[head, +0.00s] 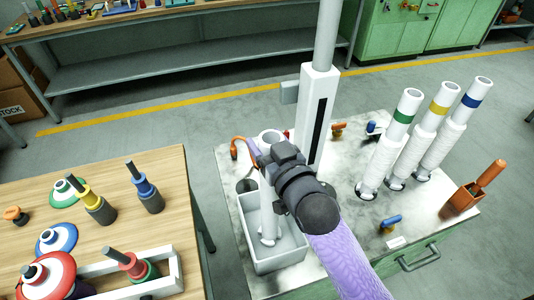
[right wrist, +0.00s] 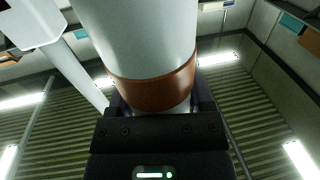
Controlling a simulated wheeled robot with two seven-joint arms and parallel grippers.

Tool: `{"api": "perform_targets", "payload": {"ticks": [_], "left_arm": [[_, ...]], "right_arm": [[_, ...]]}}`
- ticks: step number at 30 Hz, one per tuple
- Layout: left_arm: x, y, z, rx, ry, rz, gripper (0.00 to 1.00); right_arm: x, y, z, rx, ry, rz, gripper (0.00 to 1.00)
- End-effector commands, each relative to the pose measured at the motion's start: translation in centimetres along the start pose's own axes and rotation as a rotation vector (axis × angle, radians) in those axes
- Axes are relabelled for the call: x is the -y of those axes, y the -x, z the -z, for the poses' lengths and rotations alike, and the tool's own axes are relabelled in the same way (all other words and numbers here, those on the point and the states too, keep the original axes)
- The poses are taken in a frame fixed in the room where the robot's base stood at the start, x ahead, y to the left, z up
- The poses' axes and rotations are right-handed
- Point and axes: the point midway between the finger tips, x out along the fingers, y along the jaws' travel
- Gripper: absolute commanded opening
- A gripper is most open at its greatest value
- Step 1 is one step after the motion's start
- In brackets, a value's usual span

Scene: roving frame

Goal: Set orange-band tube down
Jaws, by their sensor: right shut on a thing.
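The orange-band tube (right wrist: 150,45) is white with a brownish-orange band, and it fills the middle of the right wrist view. My right gripper (head: 268,158) is shut on it at the band. In the head view the tube's pale rim (head: 270,135) shows just beyond the gripper, and the gripper and wrist hide its band. A white shaft with a wider foot (head: 268,225) shows below my wrist, inside a grey open bin (head: 290,258). I cannot tell whether it touches the bin floor. My left gripper is not in view.
Green-band (head: 390,145), yellow-band (head: 424,135) and blue-band (head: 457,125) tubes stand tilted at the right of the grey worktop (head: 345,240). An orange holder (head: 462,198) sits at its right edge. A wooden table (head: 150,180) with coloured tools is at left.

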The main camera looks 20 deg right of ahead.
Motion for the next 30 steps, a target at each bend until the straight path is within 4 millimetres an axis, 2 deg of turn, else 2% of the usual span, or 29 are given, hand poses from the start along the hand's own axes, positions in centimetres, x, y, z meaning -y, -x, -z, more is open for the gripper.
{"api": "perform_targets", "payload": {"ticks": [11,12,16,25,30], "left_arm": [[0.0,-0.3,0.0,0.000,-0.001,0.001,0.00],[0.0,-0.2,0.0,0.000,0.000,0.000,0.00],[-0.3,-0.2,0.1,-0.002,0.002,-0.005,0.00],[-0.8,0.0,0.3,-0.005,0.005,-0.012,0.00],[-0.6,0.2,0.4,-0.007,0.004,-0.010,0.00]], "right_arm": [[0.0,0.0,-0.6,-0.002,0.001,0.000,0.00],[0.0,0.0,-0.6,-0.001,0.001,0.000,0.74],[0.0,0.0,-0.5,-0.001,0.001,0.000,1.00],[0.0,0.2,-0.2,-0.002,0.001,0.000,1.00],[0.0,3.7,-0.3,0.003,0.001,0.000,1.00]]}}
